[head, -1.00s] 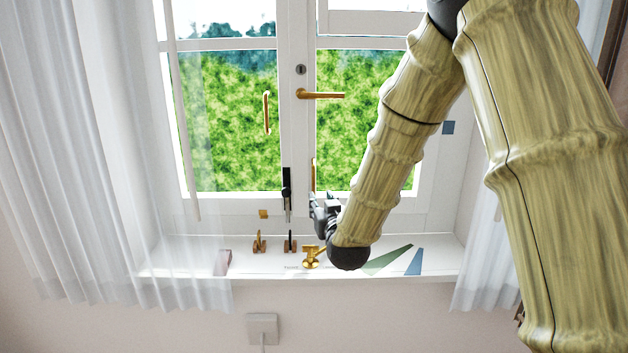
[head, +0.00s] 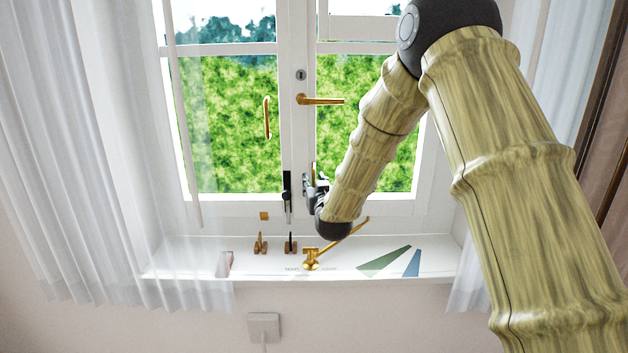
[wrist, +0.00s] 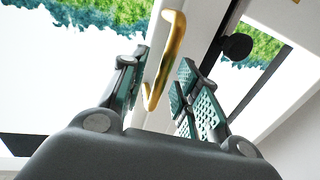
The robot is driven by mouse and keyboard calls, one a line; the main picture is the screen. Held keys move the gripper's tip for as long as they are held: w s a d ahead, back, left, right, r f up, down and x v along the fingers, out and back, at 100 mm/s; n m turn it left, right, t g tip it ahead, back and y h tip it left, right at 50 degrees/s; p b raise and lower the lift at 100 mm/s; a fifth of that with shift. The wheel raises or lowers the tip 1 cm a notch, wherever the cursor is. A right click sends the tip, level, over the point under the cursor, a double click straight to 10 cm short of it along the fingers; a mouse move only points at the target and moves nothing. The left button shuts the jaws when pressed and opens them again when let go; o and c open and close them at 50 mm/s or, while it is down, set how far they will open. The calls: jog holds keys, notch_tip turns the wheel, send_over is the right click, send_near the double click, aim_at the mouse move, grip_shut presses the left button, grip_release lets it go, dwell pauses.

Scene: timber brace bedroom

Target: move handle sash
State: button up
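A brass pull handle (head: 313,171) stands upright low on the right sash, partly hidden by my gripper. My gripper (head: 310,186) is right beside it. In the wrist view the brass handle (wrist: 166,62) shows between the two separated fingers of my gripper (wrist: 158,90), with visible room on the right finger's side. The fingers have green ribbed pads. I cannot tell whether the left finger touches the handle. A brass lever handle (head: 322,100) lies level higher on the right sash. Another brass pull (head: 267,118) is on the left sash.
A black bolt (head: 287,195) is on the frame left of my gripper. The white sill (head: 440,262) bears a brass lever fitting (head: 311,260) and small brown pegs (head: 261,243). A sheer curtain (head: 120,150) hangs left.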

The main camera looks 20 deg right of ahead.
jog(key=shift+w, duration=0.25)
jog(key=shift+c, duration=0.5)
grip_shut()
jog(key=shift+s, duration=0.1)
